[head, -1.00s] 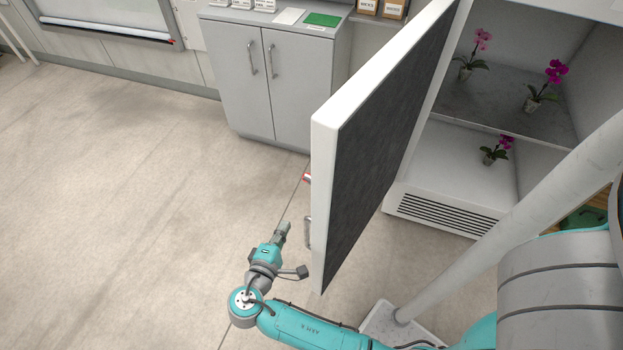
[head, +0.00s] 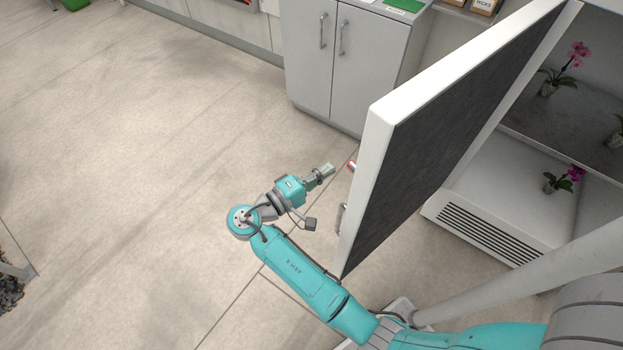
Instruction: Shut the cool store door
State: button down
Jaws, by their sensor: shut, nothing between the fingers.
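The cool store door (head: 440,135) stands wide open, swung out from the cool store (head: 515,185) at the right. It has a white edge and a dark inner panel. Its handle (head: 341,216) shows on the outer side, low at the door's free edge. A small red and white part (head: 352,165) also sticks out from that outer side. My gripper (head: 328,171) is shut and empty. It is on the outer side of the door, left of it, with its tips pointing toward the door. A gap of floor shows between the tips and the door.
A grey two-door cabinet (head: 350,60) stands behind the door at the back wall. Potted pink orchids (head: 566,178) stand on the cool store's shelves. The floor (head: 130,150) to the left is clear. A dark object (head: 10,280) shows at the far left edge.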

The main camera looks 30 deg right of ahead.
jog(key=shift+s+d+r, duration=0.2)
jog(key=shift+s+d, duration=1.7)
jog(key=shift+s, duration=0.1)
